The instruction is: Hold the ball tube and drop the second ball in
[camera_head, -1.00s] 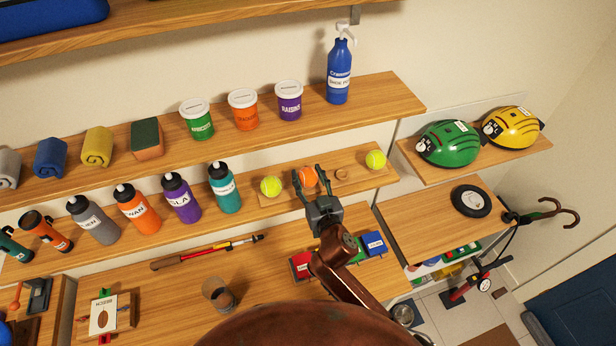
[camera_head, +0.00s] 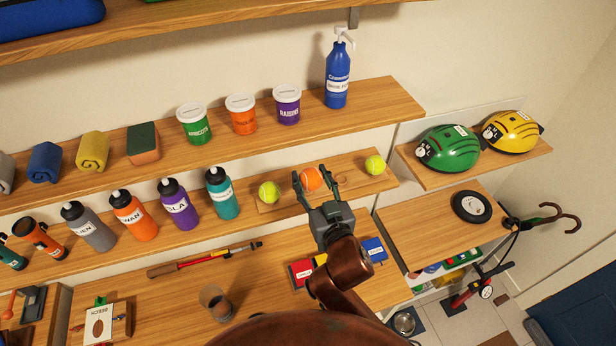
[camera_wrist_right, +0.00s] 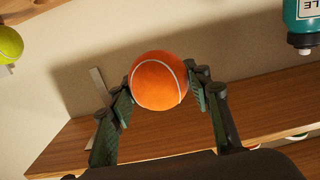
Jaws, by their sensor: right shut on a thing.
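My right gripper (camera_head: 315,187) is shut on an orange ball (camera_head: 311,178) at the wooden ball tray (camera_head: 353,184) on the middle shelf. In the right wrist view the orange ball (camera_wrist_right: 158,80) sits between the two fingers. I cannot tell whether it is clear of the tray. Two yellow-green balls are on the tray, one at left (camera_head: 269,192) and one at right (camera_head: 375,165). A clear, tube-like container (camera_head: 215,299) stands on the lower shelf; its contents are hard to make out. My left gripper is not in view.
A teal bottle (camera_head: 222,194) stands left of the tray, in a row of bottles. A red-and-black stick-like tool (camera_head: 205,260) and a red box (camera_head: 302,273) lie on the lower shelf. Lidded jars and a blue pump bottle (camera_head: 337,76) stand on the shelf above.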

